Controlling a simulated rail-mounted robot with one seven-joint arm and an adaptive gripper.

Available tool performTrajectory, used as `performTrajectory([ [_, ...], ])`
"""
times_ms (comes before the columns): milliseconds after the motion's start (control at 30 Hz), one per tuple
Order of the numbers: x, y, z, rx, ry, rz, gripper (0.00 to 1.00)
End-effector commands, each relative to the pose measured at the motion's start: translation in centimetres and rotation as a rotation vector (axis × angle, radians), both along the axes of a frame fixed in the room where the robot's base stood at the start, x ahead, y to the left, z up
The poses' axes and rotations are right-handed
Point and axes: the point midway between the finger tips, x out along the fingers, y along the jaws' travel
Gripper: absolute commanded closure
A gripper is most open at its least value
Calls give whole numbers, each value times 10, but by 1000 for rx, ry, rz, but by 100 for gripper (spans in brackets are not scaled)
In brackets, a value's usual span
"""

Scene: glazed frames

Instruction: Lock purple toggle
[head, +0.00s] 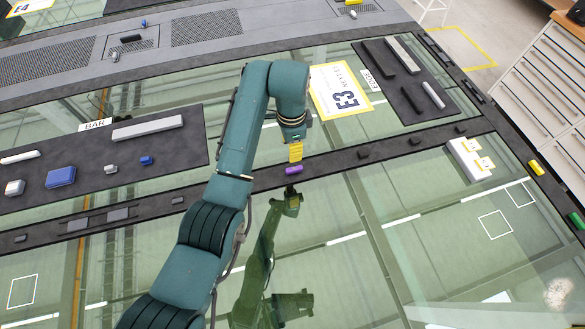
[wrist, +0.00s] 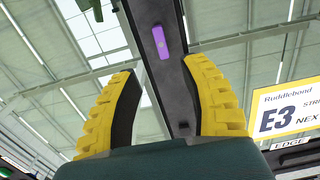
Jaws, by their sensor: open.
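The purple toggle (head: 293,170) lies on the dark frame bar between the glass panes, in the middle of the head view. In the wrist view the purple toggle (wrist: 160,42) shows at the top, lying along the dark bar, beyond the fingertips. My gripper (head: 295,152) hangs just above and behind the toggle in the head view. Its two yellow fingers (wrist: 165,75) are spread apart in the wrist view, with nothing between them. Whether a fingertip touches the toggle cannot be told.
Several black toggles (head: 364,155) sit along the same dark bar (head: 330,161). A white box with yellow labels (head: 466,160) stands at the right. The E3 sign (head: 341,91) lies behind my gripper. A dark mat with blue and grey pieces (head: 90,160) is at the left. The glass reflects my arm.

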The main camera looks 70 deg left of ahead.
Motion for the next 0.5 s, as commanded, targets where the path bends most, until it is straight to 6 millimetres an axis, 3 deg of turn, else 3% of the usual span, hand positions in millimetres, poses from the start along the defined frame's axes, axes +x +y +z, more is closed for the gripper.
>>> performTrajectory([
  [300,0,-1,-79,-3,2,1,55],
  [500,0,-1,-113,0,0,1,55],
])
